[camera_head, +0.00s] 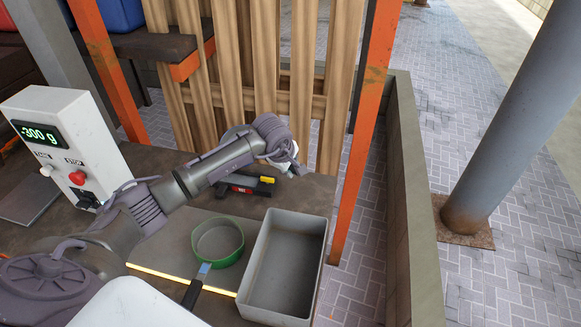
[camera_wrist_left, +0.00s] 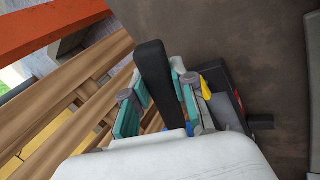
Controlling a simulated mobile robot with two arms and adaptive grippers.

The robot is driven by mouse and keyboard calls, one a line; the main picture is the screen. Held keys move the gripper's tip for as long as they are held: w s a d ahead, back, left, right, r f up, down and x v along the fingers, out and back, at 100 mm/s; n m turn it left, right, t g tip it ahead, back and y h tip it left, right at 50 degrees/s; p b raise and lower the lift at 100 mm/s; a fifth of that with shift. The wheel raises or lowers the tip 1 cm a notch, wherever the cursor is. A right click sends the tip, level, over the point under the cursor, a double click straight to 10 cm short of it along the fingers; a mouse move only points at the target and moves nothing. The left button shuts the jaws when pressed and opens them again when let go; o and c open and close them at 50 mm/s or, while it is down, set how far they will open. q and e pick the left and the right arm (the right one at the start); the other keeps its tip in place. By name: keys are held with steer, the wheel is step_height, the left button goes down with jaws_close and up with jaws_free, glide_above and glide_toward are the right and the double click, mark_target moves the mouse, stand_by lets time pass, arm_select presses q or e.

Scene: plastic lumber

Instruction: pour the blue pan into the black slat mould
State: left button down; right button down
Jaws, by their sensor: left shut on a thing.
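My left gripper (camera_head: 287,158) reaches over the back of the bench from the left. In the left wrist view its teal-padded fingers (camera_wrist_left: 156,92) close around a black handle-like piece (camera_wrist_left: 150,68). What that piece belongs to is hidden; only small bits of blue show near the finger bases. I cannot make out a blue pan for sure in the head view. A green round pan or ring (camera_head: 222,259) sits on the bench, with a black handle with a light blue part (camera_head: 193,292) beside it. I cannot make out a black slat mould for sure. My right gripper is not in view.
A grey rectangular bin (camera_head: 318,270) stands right of the green pan. A white scale box (camera_head: 75,125) reads "-300 g". A black and red tool (camera_head: 232,190) lies under my arm. Wooden slats (camera_head: 300,75) and an orange post (camera_head: 362,120) stand behind and right.

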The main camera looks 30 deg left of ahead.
arm_select(q)
steer(key=shift+s+r+t+b, duration=0.15)
steer(key=shift+r+t+b, duration=0.1)
steer(key=shift+t+b, duration=0.15)
stand_by(0.6)
steer(key=shift+s+d+r+t+b, duration=0.1)
steer(key=shift+s+r+t+b, duration=0.15)
steer(key=shift+t+b, duration=0.6)
stand_by(3.7)
steer(key=shift+s+r+b, duration=0.1)
steer(key=shift+r+b, duration=0.05)
steer(key=shift+b, duration=0.85)
stand_by(1.5)
